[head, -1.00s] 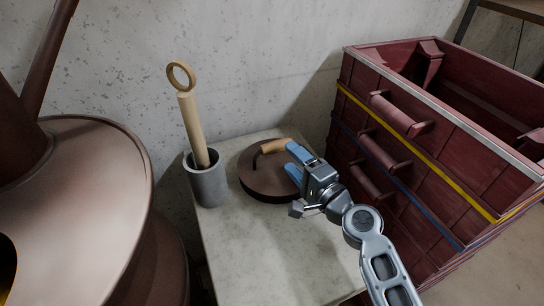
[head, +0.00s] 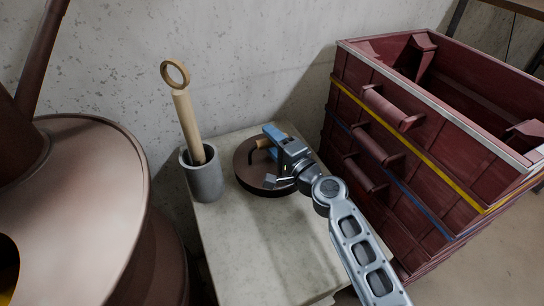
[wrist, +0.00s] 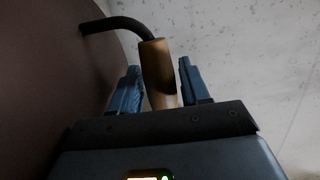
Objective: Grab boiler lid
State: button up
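The boiler lid (head: 245,172) is a dark brown disc lying flat on the pale stone block. Its handle has a light wooden grip (head: 263,143) on a dark bent rod. In the wrist view the wooden grip (wrist: 158,75) stands between the two blue fingers of my gripper (wrist: 158,88), with visible gaps on both sides. My gripper (head: 271,142) is open around the handle, above the lid. The far finger hides part of the grip in the head view. The lid's surface (wrist: 45,80) fills the left of the wrist view.
A grey cylinder pot (head: 204,178) with a wooden ring-ended stick (head: 186,115) stands left of the lid. A large copper boiler (head: 85,200) is at the left. Stacked red wooden crates (head: 400,150) stand close on the right. The block's front (head: 240,245) is clear.

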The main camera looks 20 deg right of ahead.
grip_shut()
dwell(1.1)
